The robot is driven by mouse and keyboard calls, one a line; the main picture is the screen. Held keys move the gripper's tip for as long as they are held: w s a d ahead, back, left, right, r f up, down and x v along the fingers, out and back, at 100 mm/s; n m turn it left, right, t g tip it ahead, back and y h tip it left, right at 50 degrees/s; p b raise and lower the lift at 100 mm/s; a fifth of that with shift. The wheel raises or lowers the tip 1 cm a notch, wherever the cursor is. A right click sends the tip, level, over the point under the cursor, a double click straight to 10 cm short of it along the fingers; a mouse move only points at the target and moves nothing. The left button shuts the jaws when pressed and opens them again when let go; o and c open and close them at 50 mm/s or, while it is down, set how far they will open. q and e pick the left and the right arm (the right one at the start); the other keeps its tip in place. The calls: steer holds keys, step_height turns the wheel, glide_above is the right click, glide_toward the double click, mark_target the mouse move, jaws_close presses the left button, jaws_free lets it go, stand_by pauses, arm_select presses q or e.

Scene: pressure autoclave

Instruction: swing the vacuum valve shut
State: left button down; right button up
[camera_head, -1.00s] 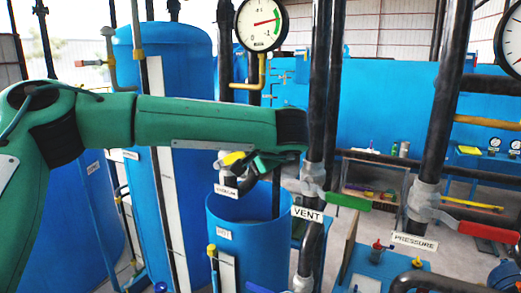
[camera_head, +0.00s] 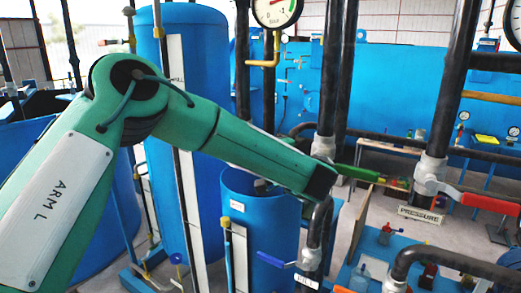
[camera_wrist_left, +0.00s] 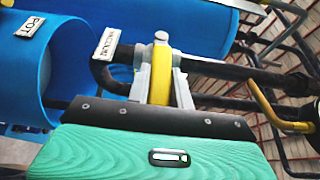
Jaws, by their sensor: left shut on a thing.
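The vacuum valve's yellow handle (camera_wrist_left: 161,84) shows in the left wrist view, under a round grey valve cap (camera_wrist_left: 161,37). My left gripper (camera_wrist_left: 161,66) has its two grey fingers on either side of the handle and is shut on it. A black pipe (camera_wrist_left: 104,77) bends to the valve beside the VACUUM label (camera_wrist_left: 107,45). In the head view my left forearm and wrist hide the handle, the valve and the fingers. My right gripper is in neither view.
A green lever (camera_head: 357,173) lies just right of my left wrist, and a red lever (camera_head: 490,203) lies farther right. A blue lever (camera_head: 276,260) sits below the wrist. The open blue pot (camera_head: 262,228) stands below my forearm. Black upright pipes (camera_head: 340,70) stand close behind the wrist.

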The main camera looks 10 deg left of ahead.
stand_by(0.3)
arm_select(q)
steer(key=c, duration=1.2)
jaws_free()
steer(key=shift+f, duration=0.1)
steer(key=shift+c, duration=0.2)
steer(key=shift+w, duration=0.1)
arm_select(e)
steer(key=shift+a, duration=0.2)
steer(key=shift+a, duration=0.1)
arm_select(q)
steer(key=shift+s+d+f+b, duration=0.1)
steer(key=shift+s+d+b, duration=0.25)
steer(key=shift+s+d, duration=0.05)
steer(key=b+v, duration=0.4)
steer(key=v, duration=0.8)
steer(key=shift+s+d+b, duration=0.15)
steer(key=shift+d+b, duration=0.2)
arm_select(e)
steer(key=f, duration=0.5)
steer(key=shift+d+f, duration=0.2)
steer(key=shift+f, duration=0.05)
